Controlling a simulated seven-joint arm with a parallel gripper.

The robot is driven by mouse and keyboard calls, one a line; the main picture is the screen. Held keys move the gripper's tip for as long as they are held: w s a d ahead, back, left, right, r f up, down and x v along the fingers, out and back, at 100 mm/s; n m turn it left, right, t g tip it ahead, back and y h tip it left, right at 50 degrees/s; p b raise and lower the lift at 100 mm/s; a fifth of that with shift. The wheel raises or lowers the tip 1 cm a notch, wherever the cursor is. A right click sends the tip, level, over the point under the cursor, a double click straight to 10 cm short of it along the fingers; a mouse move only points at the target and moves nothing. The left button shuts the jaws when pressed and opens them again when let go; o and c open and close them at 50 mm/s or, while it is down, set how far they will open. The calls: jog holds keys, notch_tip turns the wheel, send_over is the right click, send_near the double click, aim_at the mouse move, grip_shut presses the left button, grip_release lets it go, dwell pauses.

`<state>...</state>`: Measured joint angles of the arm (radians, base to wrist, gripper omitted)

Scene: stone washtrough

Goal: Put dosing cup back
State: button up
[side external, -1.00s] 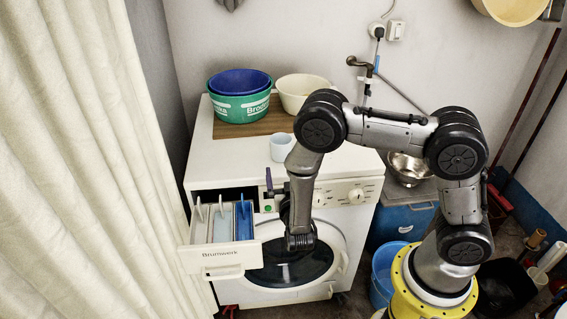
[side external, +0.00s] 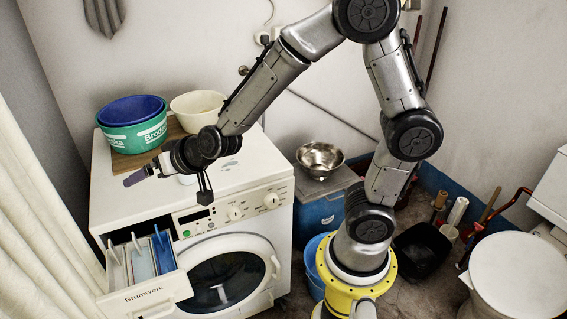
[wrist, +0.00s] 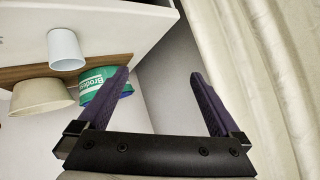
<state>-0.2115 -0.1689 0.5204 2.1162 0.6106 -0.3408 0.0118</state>
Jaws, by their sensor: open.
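The light blue-white dosing cup (wrist: 65,50) stands on the white washing machine's top, clear in the wrist view. In the side view only a sliver of it (side external: 187,179) shows behind my arm. My gripper (side external: 134,178) is over the left part of the machine top, its purple fingers pointing left. In the wrist view my gripper (wrist: 158,76) is open and empty, with the cup outside the fingers, to the left. The detergent drawer (side external: 150,296) is pulled out at the machine's front left, with white, pale and blue compartments showing.
A green tub (side external: 134,137) with a blue one inside and a cream bowl (side external: 198,108) stand on a brown board (side external: 128,161) at the back of the machine top. A cream curtain (side external: 35,240) hangs at the left. The front of the top is bare.

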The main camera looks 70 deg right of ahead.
jog(key=s+d+r+n+g, duration=0.1)
jog(key=s+r+n+g, duration=0.1)
jog(key=s, duration=0.7)
jog(key=s+d+r+n+g, duration=0.1)
jog(key=s+d+r, duration=0.1)
jog(key=s, duration=0.7)
jog(key=s+d+r+n+g, duration=0.2)
jog(key=s, duration=0.7)
jog(key=shift+s+n+g, duration=0.3)
